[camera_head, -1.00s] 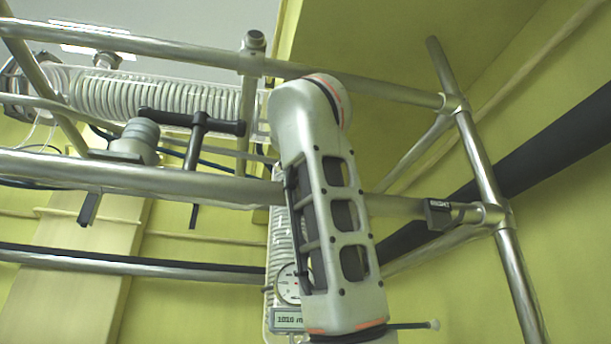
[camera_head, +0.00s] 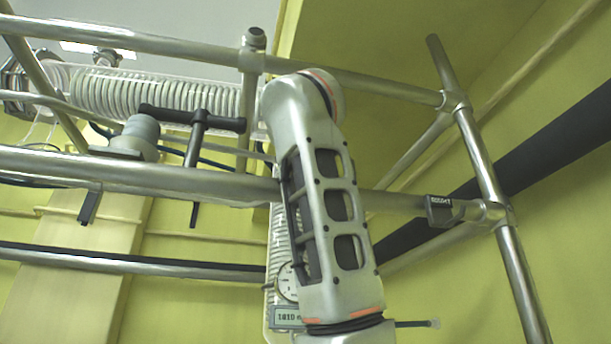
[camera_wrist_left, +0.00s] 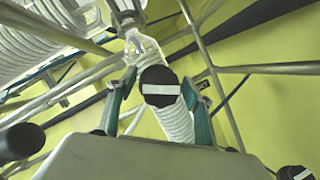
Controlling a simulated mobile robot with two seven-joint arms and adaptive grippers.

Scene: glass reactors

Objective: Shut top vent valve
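In the left wrist view a round black knob (camera_wrist_left: 158,80) with a white bar faces the camera, in front of a clear glass neck (camera_wrist_left: 143,48) and a white coiled glass tube (camera_wrist_left: 177,122). It looks like the vent valve's handle. My left gripper (camera_wrist_left: 158,88) is open, with one teal finger on each side of the knob. Gaps show beside the knob, and I see no clear contact. In the head view my grey arm link covers the middle, and neither gripper nor the knob can be made out there.
Metal frame rails (camera_head: 130,178) cross the scene close to my arm. A horizontal glass coil (camera_head: 130,92), a black T-handle (camera_head: 195,122) and a grey cylinder (camera_head: 135,138) are at left. A gauge (camera_head: 288,282) is partly behind my arm. Another black knob (camera_wrist_left: 295,173) shows at lower right.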

